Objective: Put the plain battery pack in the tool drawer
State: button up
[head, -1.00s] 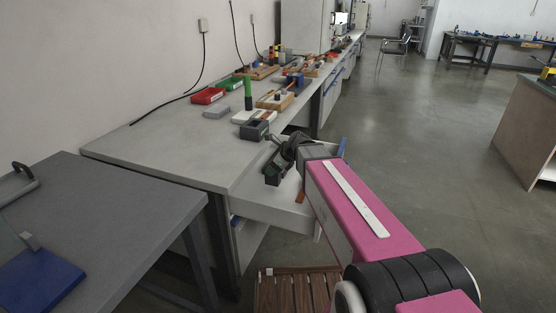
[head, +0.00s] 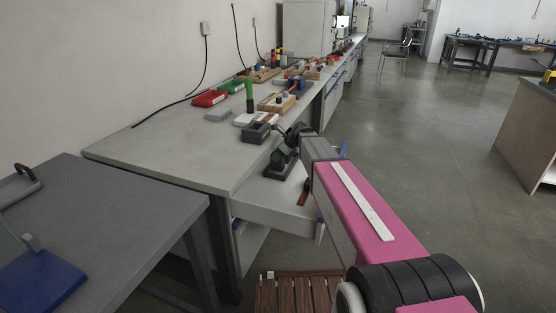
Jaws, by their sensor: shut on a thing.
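My gripper (head: 287,155) is over the open drawer at the front of the long bench. It is shut on a dark block (head: 279,172), which I take to be the battery pack. The arm and the gripper partly hide the block, and its markings are too small to read. The block is at the drawer (head: 255,198); I cannot tell whether it touches the drawer floor.
On the bench (head: 165,158) stand a dark hollow block (head: 257,132), a green upright cylinder (head: 249,97), a red bin (head: 209,98) and a grey flat block (head: 218,115). A grey table (head: 110,215) is at left. A wooden slatted thing (head: 300,291) is on the floor below.

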jog(key=shift+f, duration=1.05)
jog(key=shift+f, duration=0.1)
jog(key=o, duration=1.2)
jog(key=v, duration=1.2)
jog(key=shift+d, duration=0.1)
